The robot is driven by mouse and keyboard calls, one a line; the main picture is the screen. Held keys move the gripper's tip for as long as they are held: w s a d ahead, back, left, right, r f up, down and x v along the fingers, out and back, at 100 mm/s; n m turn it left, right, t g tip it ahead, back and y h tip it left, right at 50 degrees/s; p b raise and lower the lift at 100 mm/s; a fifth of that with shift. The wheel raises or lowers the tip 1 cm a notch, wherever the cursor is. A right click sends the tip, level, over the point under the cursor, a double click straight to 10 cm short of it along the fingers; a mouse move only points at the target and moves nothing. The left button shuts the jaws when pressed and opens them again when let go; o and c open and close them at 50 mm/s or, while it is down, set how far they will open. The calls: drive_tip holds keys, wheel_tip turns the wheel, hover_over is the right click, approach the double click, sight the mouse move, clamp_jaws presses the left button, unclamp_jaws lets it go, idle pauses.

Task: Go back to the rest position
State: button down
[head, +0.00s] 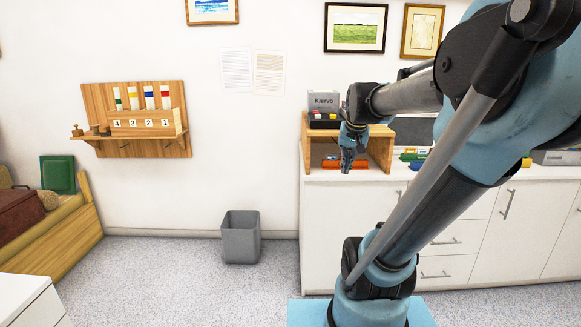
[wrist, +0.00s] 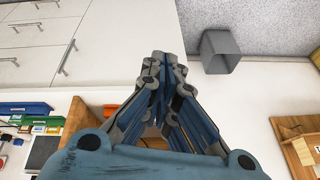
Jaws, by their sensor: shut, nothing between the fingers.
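My gripper (head: 347,160) is shut and empty in the head view. It hangs pointing down in front of the wooden shelf box (head: 385,152) on the white cabinet. In the wrist view my gripper's closed fingers (wrist: 160,60) come together near the middle. My blue and dark grey arm reaches across the right half of the head view and hides part of the counter.
A grey bin (head: 241,238) stands on the open floor. A wooden wall rack (head: 150,122) with numbered slots hangs at left. A grey Klervo box (head: 323,101) and orange trays (head: 346,164) are at the shelf box. White cabinets (head: 330,230) line the right.

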drive_tip(key=s+f+n+g, duration=0.2)
drive_tip(key=s+f, duration=1.4)
drive_tip(key=s, duration=0.2)
drive_tip(key=shift+s+d+n, duration=0.3)
drive_tip(key=shift+s+n, duration=0.05)
drive_tip(key=shift+n, duration=0.05)
drive_tip(key=shift+w+f, duration=0.25)
drive_tip(key=shift+w, duration=0.25)
idle(1.5)
